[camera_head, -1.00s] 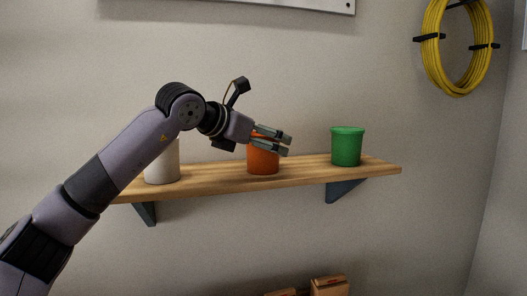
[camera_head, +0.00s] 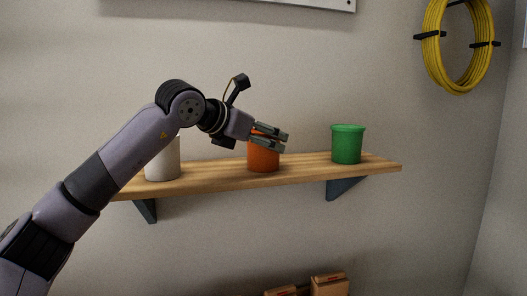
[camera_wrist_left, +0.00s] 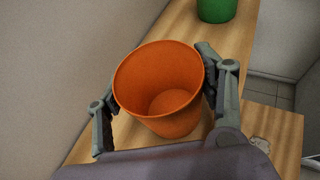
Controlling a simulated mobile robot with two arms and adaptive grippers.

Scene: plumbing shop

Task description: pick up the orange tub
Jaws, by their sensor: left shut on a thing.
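The orange tub (camera_head: 263,161) is upright at the middle of the wooden shelf in the head view. In the left wrist view the open, empty tub (camera_wrist_left: 165,95) sits between the two fingers. My left gripper (camera_head: 270,137) is shut on the tub near its rim, with a finger on each side. The gripper hides part of the tub's upper edge in the head view. The tub's base appears to be at the shelf surface; I cannot tell whether it touches. My right gripper is not in view.
The wooden shelf (camera_head: 305,168) is fixed to the wall. A green tub (camera_head: 347,145) stands to the right with a gap. A white tub (camera_head: 163,162) stands to the left, partly behind my arm. A yellow coil (camera_head: 457,88) hangs on the wall at the upper right.

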